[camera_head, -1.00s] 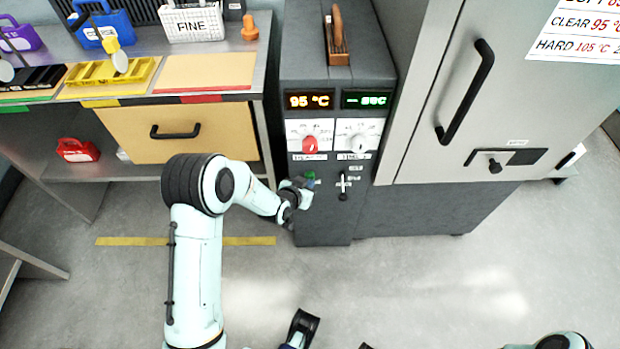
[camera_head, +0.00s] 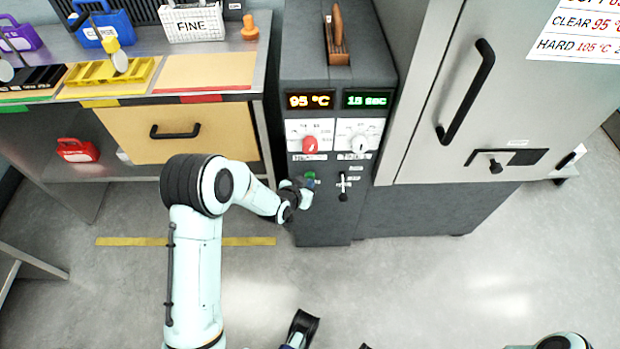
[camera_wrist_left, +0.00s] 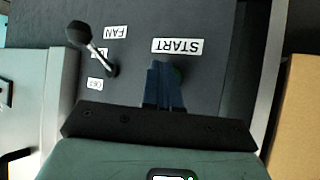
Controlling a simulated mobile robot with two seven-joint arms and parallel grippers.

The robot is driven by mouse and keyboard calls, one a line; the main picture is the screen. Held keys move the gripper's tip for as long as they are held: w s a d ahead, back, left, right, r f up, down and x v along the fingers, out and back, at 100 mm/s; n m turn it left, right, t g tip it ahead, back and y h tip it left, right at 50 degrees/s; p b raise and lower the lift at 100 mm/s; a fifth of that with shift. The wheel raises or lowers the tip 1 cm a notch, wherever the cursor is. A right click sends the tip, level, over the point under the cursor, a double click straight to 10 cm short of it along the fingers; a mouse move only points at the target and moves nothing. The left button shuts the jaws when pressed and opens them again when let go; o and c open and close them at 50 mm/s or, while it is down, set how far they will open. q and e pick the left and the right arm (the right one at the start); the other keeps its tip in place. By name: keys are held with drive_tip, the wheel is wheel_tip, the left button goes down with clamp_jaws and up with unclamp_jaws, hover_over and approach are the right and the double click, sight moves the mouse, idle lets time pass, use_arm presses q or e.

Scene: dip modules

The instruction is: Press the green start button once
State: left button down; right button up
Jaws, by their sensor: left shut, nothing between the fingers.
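The green start button (camera_head: 309,176) is on the front of the dark grey machine (camera_head: 320,215), below the red knob. My left gripper (camera_head: 303,187) is right at the button and partly covers it. In the left wrist view the shut fingers (camera_wrist_left: 164,85) point at the panel just beside the START label (camera_wrist_left: 177,46). Only a dark green sliver of the button (camera_wrist_left: 179,72) shows behind the fingertips there. I cannot tell whether they touch it. The displays read "95 °C" (camera_head: 311,101) and "15 sec" (camera_head: 367,100).
A fan lever (camera_head: 343,187) sits right of the button; it also shows in the left wrist view (camera_wrist_left: 86,40). A red knob (camera_head: 309,145) and a white knob (camera_head: 359,144) are above. A workbench drawer (camera_head: 185,132) is to the left.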

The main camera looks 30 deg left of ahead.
use_arm(q)
drive_tip(key=shift+s+d, duration=0.4)
drive_tip(key=shift+s, duration=0.25)
drive_tip(key=s+d, duration=0.1)
drive_tip(key=s, duration=0.2)
drive_tip(key=s+d, duration=0.1)
drive_tip(key=shift+s+d, duration=0.15)
drive_tip(key=shift+d, duration=0.15)
idle(0.7)
